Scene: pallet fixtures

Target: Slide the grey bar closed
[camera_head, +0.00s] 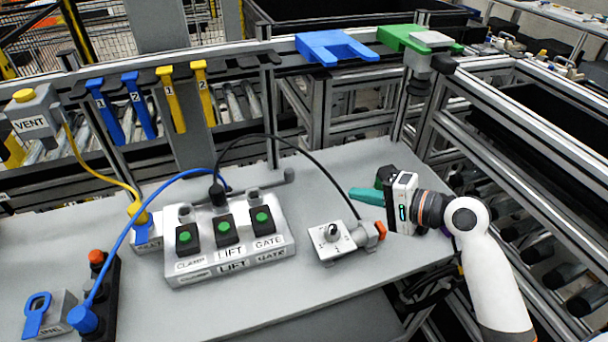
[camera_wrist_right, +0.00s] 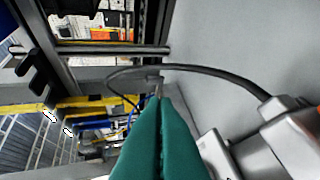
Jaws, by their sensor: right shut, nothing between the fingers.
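A grey bar (camera_head: 272,181) lies behind the white button box (camera_head: 228,240) on the grey table in the head view, with a small upright knob at its right end. Part of it is hidden by the button box, and I cannot tell how far it is slid. My right gripper (camera_head: 352,194) is over the right part of the table, pointing left, well to the right of the bar and apart from it. Its teal fingers (camera_wrist_right: 160,120) are together and empty in the right wrist view. My left gripper is in neither view.
A selector switch box (camera_head: 336,242) with an orange-red end fitting stands in front of my right gripper. A black cable (camera_head: 310,160) arches from it to the button box. Blue and yellow numbered hooks (camera_head: 170,98) hang behind. Bare table lies between the bar and gripper.

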